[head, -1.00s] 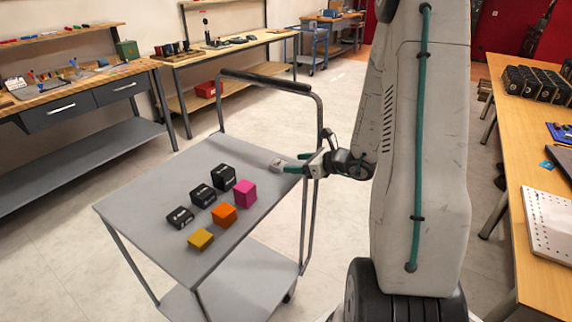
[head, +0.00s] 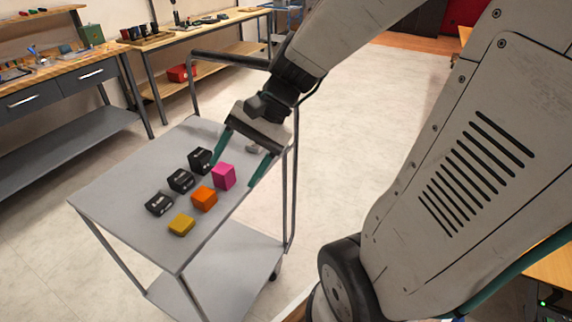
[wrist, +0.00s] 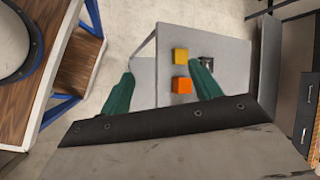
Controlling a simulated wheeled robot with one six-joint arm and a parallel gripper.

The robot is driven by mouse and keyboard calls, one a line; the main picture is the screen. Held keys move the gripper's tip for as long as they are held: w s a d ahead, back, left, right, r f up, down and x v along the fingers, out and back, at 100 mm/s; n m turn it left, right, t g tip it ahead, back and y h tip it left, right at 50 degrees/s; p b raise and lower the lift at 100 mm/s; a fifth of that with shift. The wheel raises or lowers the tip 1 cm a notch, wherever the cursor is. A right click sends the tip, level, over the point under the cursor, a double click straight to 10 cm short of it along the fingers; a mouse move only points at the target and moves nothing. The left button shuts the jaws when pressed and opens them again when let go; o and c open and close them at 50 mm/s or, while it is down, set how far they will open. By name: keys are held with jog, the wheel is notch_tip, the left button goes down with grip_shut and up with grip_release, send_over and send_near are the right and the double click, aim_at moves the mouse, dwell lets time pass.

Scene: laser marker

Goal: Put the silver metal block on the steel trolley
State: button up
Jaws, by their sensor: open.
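The steel trolley (head: 115,195) has a grey top and stands left of centre in the head view; its top also shows in the wrist view (wrist: 236,55). A small pale grey object (head: 252,148), probably the silver metal block, shows at the trolley's far right, between the fingers in the picture. It is partly hidden, and its contact with the top is unclear. My gripper (head: 232,175) is open, fingers pointing down above the trolley's right side. In the wrist view nothing is held between the green fingers (wrist: 162,70).
On the trolley stand a pink block (head: 223,176), an orange block (head: 204,199), a yellow block (head: 181,225) and black blocks (head: 181,180). The trolley's handle (head: 230,58) rises at the far end. Workbenches (head: 75,68) line the left wall. The trolley's front left top is bare.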

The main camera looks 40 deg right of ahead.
jog(key=s+d+r+n+h, duration=0.2)
jog(key=s+r+n+h, duration=0.2)
jog(key=s+n+h, duration=0.3)
jog(key=shift+s+r+n, duration=0.15)
jog(key=shift+s+n, duration=1.35)
jog(key=shift+s, duration=0.35)
jog(key=shift+d, duration=0.1)
jog(key=shift+c, duration=0.2)
